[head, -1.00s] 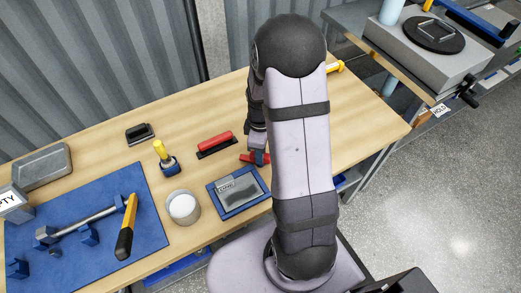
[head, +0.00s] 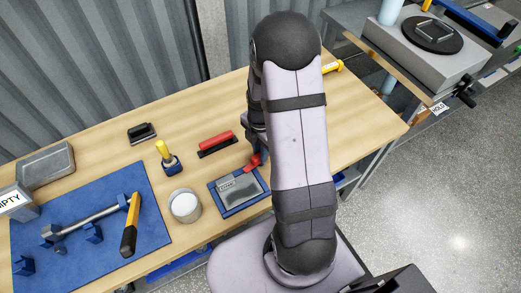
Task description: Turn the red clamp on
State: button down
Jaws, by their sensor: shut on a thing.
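The red clamp (head: 253,162) shows as a short red bar on the bench, just beyond the blue-framed tray and left of my arm. It slants up to the right. My gripper (head: 262,157) is at its right end and is shut on it. The arm hides most of the gripper and part of the clamp, so the exact hold is not clear.
A red-handled tool (head: 216,142) lies just behind the clamp. The blue-framed tray (head: 238,190) with a grey plate is in front. A white-topped round pot (head: 185,206), a yellow-handled tool (head: 164,150) and a blue mat (head: 90,235) are to the left.

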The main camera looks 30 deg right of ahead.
jog(key=shift+r+n, duration=0.1)
jog(key=shift+n, duration=0.8)
jog(key=c, duration=1.6)
grip_release()
jog(key=shift+o, duration=0.2)
jog(key=shift+r, duration=0.1)
jog(key=shift+r+b, duration=0.45)
jog(key=shift+r, duration=3.1)
